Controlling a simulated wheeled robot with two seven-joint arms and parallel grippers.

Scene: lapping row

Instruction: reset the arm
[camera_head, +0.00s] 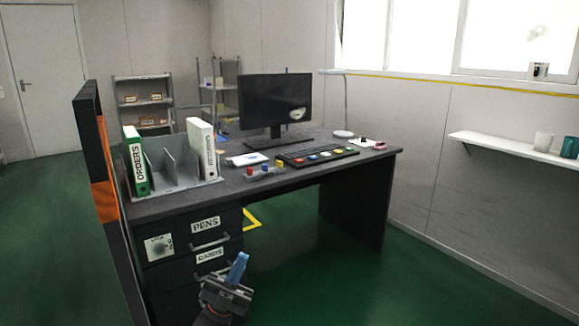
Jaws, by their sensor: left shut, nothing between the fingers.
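My left gripper (240,258) is at the bottom of the head view, left of centre. Its blue fingers are together, point up and hold nothing. It is in front of the dark desk's (360,160) drawer side, near the lower drawers in the picture; I cannot tell the exact gap. My right gripper is not in view.
The desk carries a monitor (275,102), a keyboard with coloured blocks, a lamp (344,110) and a rack with a green binder (135,161) and a white binder (201,148). A dark upright panel (107,195) stands at left. Green floor is open at right.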

